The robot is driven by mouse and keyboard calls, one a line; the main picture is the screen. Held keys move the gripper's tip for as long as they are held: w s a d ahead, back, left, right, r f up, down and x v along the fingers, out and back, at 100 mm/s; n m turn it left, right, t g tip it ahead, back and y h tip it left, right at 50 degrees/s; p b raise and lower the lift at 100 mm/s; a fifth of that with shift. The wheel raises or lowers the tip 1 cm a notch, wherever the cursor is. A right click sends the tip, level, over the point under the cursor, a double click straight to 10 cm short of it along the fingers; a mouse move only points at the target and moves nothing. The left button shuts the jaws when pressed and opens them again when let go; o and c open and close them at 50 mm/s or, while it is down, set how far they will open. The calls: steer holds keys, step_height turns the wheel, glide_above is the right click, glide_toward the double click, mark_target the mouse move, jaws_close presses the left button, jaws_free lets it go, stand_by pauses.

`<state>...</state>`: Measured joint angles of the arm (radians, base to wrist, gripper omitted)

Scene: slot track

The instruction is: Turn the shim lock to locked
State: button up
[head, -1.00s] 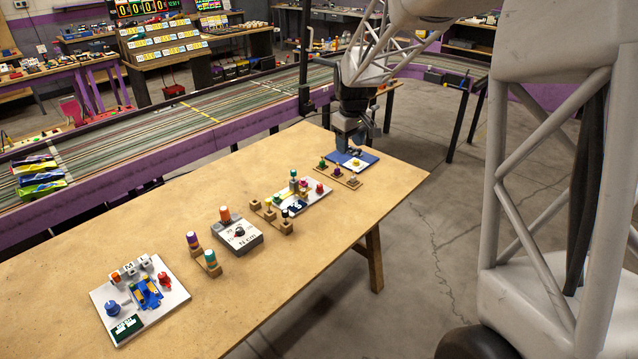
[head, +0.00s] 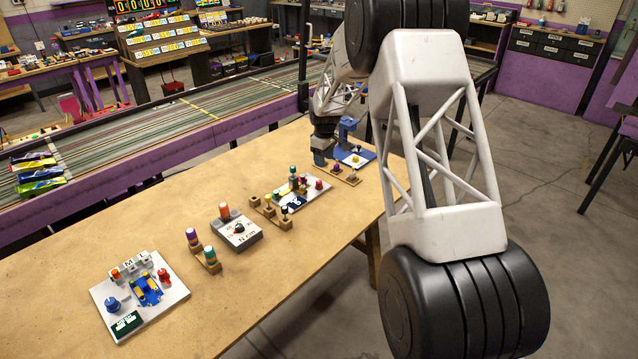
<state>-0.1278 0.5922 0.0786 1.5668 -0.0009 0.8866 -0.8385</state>
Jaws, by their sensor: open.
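A white plate (head: 178,303) lies at the near left of the table in the head view. It bears a blue knob (head: 113,305), a red knob (head: 164,275), a blue fixture (head: 147,290) with yellow parts, grey blocks marked with letters (head: 129,270) and a dark green panel (head: 127,323). I cannot tell which part is the shim lock; its setting is too small to read. My gripper (head: 320,160) is open at the table's far end, left of a blue and white board (head: 367,158). It is far from the white plate. Its fingertips are small and partly unclear.
A grey box with a dial (head: 242,243) and an orange-topped peg stands mid-table. Wooden peg holders (head: 208,262) and a pale board with pegs (head: 318,200) stand along the table. The table's left rear is clear. A striped slot track (head: 160,140) runs behind.

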steer(key=n, duration=0.1)
glide_above(319, 181)
step_height(319, 181, down, 6)
steer(key=shift+s+r, duration=0.1)
steer(key=shift+f, duration=3.9)
steer(key=c, duration=0.9)
